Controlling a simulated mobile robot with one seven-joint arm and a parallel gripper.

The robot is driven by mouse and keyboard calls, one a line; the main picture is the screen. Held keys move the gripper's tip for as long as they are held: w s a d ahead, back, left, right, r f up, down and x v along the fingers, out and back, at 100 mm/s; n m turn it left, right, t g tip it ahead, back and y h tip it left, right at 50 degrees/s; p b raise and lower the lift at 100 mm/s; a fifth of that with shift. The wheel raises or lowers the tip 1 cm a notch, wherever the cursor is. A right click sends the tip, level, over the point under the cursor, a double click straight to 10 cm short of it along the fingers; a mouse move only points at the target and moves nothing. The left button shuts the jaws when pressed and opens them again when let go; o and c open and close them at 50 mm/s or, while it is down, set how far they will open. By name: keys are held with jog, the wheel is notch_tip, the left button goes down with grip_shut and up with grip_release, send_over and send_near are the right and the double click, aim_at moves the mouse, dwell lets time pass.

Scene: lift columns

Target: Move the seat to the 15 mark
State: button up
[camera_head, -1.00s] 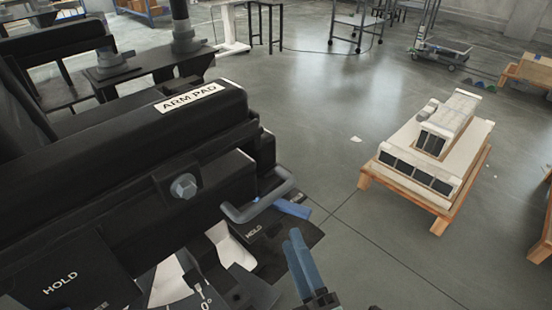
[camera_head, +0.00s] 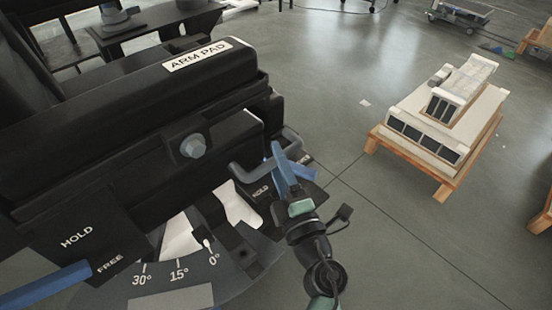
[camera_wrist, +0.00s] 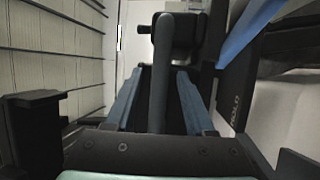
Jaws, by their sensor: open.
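The black padded unit labelled ARM PAD (camera_head: 120,115) fills the left of the head view. A grey U-shaped handle (camera_head: 240,172) sticks out from its right end. Below it is a dark scale plate (camera_head: 225,272) marked 0°, 15° and 30°; a small pointer (camera_head: 205,238) stands near the 0° mark. My gripper (camera_head: 284,160) is at the handle's right end with its blue fingers pointing up. In the wrist view, my gripper (camera_wrist: 160,100) is open, and the grey handle (camera_wrist: 160,85) runs between the fingers. Contact with the fingers cannot be told.
A blue lever (camera_head: 45,285) lies at the lower left by a HOLD/FREE plate (camera_head: 85,245). Another blue lever (camera_wrist: 250,30) shows in the wrist view beside a HOLD label. A wooden pallet with white blocks (camera_head: 440,125) stands on the right. The floor between is clear.

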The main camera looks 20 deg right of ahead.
jog(key=shift+w+r, duration=0.1)
jog(key=shift+w, duration=0.25)
grip_shut()
dwell(1.2)
